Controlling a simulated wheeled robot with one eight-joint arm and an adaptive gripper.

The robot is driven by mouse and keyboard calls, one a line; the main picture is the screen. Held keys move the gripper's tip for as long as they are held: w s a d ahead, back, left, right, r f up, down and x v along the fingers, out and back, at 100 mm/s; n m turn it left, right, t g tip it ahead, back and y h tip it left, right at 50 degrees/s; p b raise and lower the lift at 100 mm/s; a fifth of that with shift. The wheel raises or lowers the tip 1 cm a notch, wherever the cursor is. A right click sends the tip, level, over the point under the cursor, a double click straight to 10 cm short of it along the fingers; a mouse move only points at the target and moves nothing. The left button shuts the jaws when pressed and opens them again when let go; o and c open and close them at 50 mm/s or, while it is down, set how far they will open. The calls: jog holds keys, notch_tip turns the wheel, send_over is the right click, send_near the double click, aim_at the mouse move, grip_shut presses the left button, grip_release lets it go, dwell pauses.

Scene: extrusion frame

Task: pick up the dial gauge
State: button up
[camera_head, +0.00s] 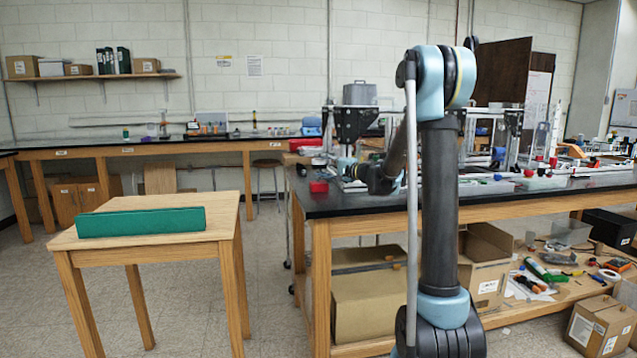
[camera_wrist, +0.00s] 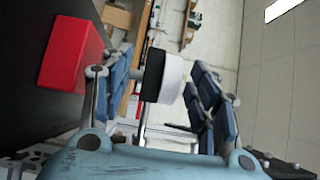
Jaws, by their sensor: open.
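In the wrist view, my gripper (camera_wrist: 161,72) is open, with one blue-padded finger on each side of a round black-and-white piece that looks like the dial gauge (camera_wrist: 171,78). Its face is turned away, and a thin rod shows below it. I see a gap on its right side; on the left, I cannot tell whether the finger touches it. In the head view, my gripper (camera_head: 349,168) is over the near left part of the black-topped bench (camera_head: 352,208). The gauge cannot be made out clearly there.
Frames and small parts crowd the bench to the right. A green box (camera_head: 141,222) sits on a wooden table at the left, with open floor between.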

jog(key=shift+c, duration=0.6)
grip_shut()
